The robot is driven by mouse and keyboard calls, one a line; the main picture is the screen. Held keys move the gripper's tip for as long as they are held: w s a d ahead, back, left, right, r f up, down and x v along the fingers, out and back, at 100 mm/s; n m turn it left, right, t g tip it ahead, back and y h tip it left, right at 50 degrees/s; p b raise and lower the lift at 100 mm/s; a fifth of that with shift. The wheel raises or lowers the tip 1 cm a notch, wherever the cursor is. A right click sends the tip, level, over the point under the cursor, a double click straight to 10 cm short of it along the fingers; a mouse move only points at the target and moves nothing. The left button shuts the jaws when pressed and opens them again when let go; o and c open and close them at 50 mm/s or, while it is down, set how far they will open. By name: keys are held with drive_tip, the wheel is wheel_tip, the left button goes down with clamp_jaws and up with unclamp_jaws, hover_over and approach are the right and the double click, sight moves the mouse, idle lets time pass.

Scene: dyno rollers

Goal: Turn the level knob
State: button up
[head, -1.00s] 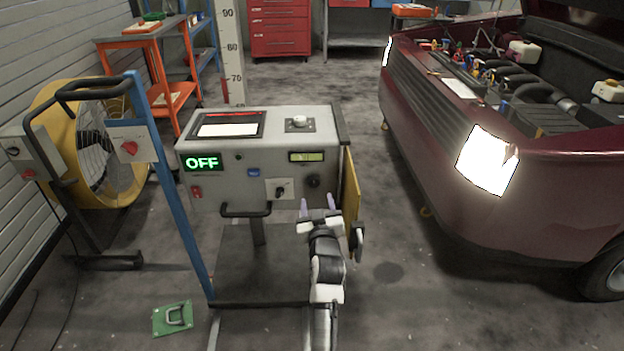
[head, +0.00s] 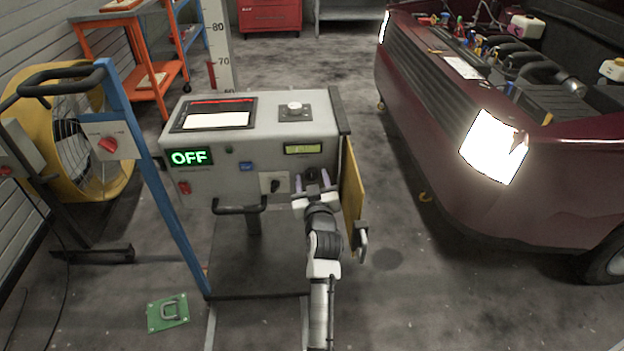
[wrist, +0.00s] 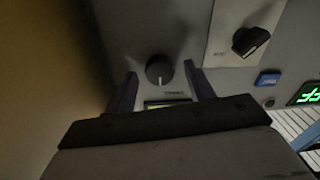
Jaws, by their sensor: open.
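A round black knob (head: 312,174) sits on the front of the grey console (head: 215,203), below a small lit display (head: 304,149). In the wrist view the round knob (wrist: 159,70) shows between my two fingers, with a small label too blurred to read. My gripper (head: 312,183) is open at the console's front, its purple fingers on either side of the knob. In the wrist view my gripper (wrist: 160,80) shows a gap between each finger and the knob; I cannot tell whether the tips reach its depth. The knob is partly hidden in the head view.
A black selector switch (wrist: 251,41) on a pale plate and a blue button (wrist: 268,78) are beside the knob. A yellow door panel (head: 352,195) stands open close to the right of my arm. A dark red car (head: 450,150) stands further right. The sign (head: 190,157) reads OFF.

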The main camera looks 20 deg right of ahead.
drive_tip(key=c, duration=1)
drive_tip(key=shift+o, duration=0.2)
drive_tip(key=m, duration=0.4)
drive_tip(key=shift+r+p, duration=0.1)
drive_tip(key=shift+p, duration=0.2)
drive_tip(key=m+p, duration=0.1)
drive_tip(key=m, duration=0.5)
drive_tip(key=shift+p, duration=0.4)
drive_tip(key=o, duration=1)
drive_tip(key=shift+c, duration=0.2)
